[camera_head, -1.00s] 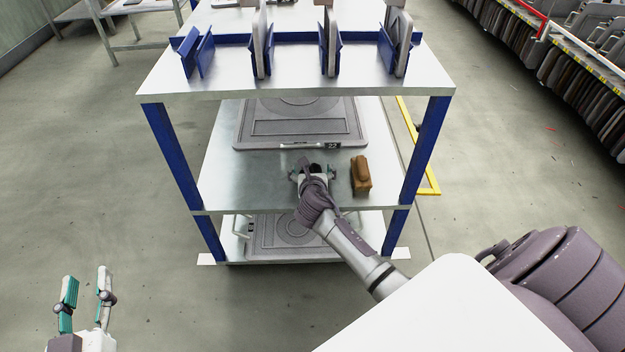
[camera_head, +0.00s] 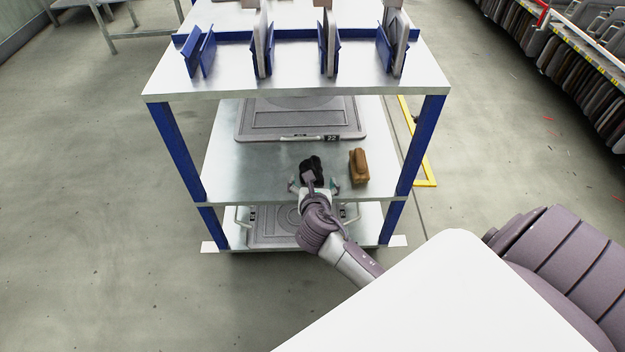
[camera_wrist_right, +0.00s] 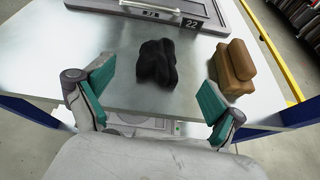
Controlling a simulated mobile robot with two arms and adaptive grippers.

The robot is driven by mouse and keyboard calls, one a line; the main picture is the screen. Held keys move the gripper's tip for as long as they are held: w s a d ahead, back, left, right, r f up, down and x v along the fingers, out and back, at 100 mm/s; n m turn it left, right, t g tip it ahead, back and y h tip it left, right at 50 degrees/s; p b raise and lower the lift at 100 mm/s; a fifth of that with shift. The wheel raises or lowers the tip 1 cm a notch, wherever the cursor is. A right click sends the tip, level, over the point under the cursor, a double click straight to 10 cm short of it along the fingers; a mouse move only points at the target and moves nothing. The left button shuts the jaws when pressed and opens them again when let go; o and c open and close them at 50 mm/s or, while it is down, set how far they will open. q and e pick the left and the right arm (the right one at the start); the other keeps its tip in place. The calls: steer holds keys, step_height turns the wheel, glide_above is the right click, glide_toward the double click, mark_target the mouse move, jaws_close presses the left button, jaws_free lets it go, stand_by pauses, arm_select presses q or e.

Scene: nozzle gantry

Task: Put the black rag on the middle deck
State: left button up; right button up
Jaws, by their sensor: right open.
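The black rag (camera_head: 311,168) lies crumpled on the middle deck (camera_head: 250,172) of the blue-legged rack. It also shows in the right wrist view (camera_wrist_right: 157,63), apart from both fingers. My right gripper (camera_head: 315,186) is open and empty at the deck's front edge, just in front of the rag; its teal fingers (camera_wrist_right: 152,95) are spread wide in the right wrist view. My left gripper is in neither current view.
Blue posts (camera_head: 416,150) flank the deck, and the top deck (camera_head: 300,85) with blue slots hangs above. The deck's left part is bare.

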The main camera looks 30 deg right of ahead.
steer(key=s+a+r+m+g+y, duration=0.2)
steer(key=s+a+m+y, duration=0.2)
steer(key=s+m, duration=0.5)
steer(key=s+a+r+m+g+y, duration=0.2)
steer(key=s+a+m+y, duration=0.2)
steer(key=s+a+m, duration=0.5)
steer(key=s+m, duration=0.1)
steer(key=m, duration=0.7)
steer(key=shift+s, duration=0.3)
steer(key=shift+a+f, duration=0.1)
